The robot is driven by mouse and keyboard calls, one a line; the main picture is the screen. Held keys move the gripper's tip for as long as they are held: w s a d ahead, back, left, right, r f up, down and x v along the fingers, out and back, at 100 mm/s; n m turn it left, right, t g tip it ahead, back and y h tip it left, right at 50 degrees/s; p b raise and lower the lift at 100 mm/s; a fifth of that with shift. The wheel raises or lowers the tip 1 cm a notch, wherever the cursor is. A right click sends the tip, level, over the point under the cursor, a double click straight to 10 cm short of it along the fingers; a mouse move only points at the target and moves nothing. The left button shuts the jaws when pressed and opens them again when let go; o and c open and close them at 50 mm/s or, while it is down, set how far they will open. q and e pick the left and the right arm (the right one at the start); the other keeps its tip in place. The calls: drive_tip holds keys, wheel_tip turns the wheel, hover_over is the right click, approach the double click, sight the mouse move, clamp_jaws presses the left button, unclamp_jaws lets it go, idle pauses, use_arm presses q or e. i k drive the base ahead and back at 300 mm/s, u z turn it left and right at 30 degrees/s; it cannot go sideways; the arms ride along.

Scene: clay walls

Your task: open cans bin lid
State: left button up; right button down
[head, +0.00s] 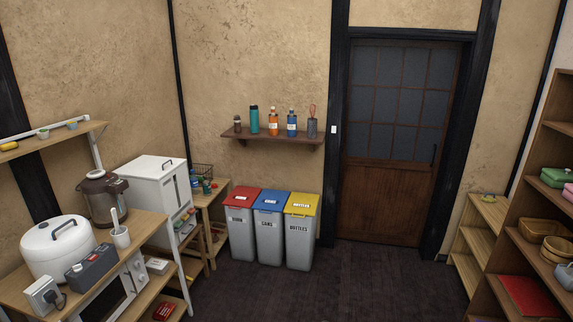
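The cans bin (269,238) is grey and stands on the floor against the back wall, in the middle of three bins. It has a blue lid (271,201), which is shut, with a small white label on top. The word CANS shows on its front. A bin with a red lid (241,197) stands close on its left. A bin labelled BOTTLES with a yellow lid (301,204) stands close on its right. Both of these lids also look shut. Neither of my grippers shows in the head view.
A wooden wall shelf (273,139) with bottles hangs above the bins. Wooden counters with a rice cooker (58,248) and other appliances fill the left. A brown door (395,205) is right of the bins. Shelves (537,250) line the right side. The dark floor (340,285) before the bins is clear.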

sight(271, 201)
drive_tip(key=u, duration=0.7)
drive_tip(key=i, duration=2.2)
drive_tip(key=u, duration=0.25)
drive_tip(key=i, duration=1.4)
drive_tip(key=z, duration=0.2)
